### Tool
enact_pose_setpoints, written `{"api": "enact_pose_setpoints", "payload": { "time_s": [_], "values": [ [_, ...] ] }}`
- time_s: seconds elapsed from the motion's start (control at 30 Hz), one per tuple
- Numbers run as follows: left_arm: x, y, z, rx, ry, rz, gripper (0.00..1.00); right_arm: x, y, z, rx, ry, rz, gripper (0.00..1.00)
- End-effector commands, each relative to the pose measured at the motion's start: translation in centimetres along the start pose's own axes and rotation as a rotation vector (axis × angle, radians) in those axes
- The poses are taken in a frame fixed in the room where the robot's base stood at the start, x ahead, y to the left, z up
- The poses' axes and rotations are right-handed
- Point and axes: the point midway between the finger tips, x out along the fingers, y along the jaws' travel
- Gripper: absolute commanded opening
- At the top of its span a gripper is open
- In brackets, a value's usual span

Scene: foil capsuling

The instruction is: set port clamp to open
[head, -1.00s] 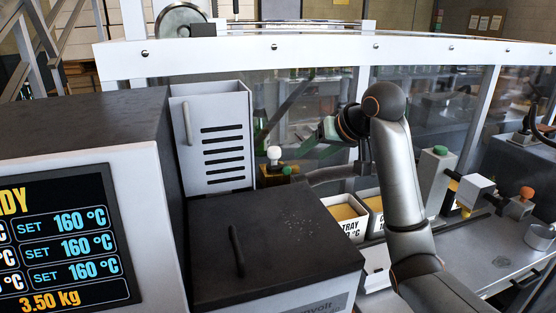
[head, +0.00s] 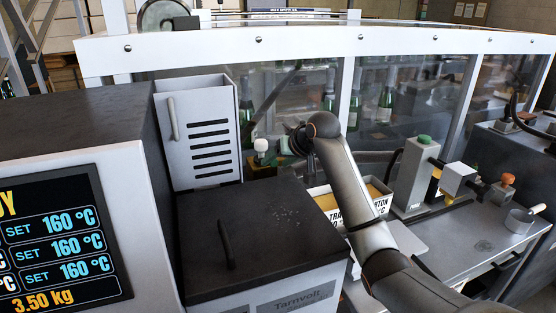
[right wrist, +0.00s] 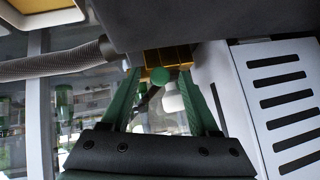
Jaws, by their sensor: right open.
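A white round knob (head: 261,146) on a short lever stands on a small brass-coloured block behind the dark-topped cabinet; I take it for the port clamp's handle, but no label shows. The fingers are spread apart and hold nothing. In the head view my right gripper (head: 286,158) is just right of the knob, partly hidden by its own wrist. I cannot tell whether it touches. My left gripper is out of view.
The dark-topped cabinet (head: 265,222) stands in front, with a white slotted panel (head: 200,140) on the left. A corrugated hose (right wrist: 50,65) runs beside the block. A clear guard with bottles stands behind.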

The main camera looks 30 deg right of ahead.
Motion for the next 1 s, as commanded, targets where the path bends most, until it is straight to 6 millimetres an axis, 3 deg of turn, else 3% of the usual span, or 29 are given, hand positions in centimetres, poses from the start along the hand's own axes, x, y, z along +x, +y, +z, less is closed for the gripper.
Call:
{"api": "enact_pose_setpoints", "payload": {
  "time_s": [0.2, 0.73, 1.0],
  "values": [
    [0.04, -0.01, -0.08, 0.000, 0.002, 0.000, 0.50, -0.01, -0.02, -0.02, 0.000, 0.000, 0.000, 0.60],
    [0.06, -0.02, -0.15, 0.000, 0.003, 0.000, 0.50, -0.05, -0.01, -0.02, 0.001, 0.000, 0.000, 0.01],
    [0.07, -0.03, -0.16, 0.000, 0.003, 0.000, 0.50, -0.06, 0.00, -0.03, 0.001, 0.000, 0.000, 0.00]
  ]
}}
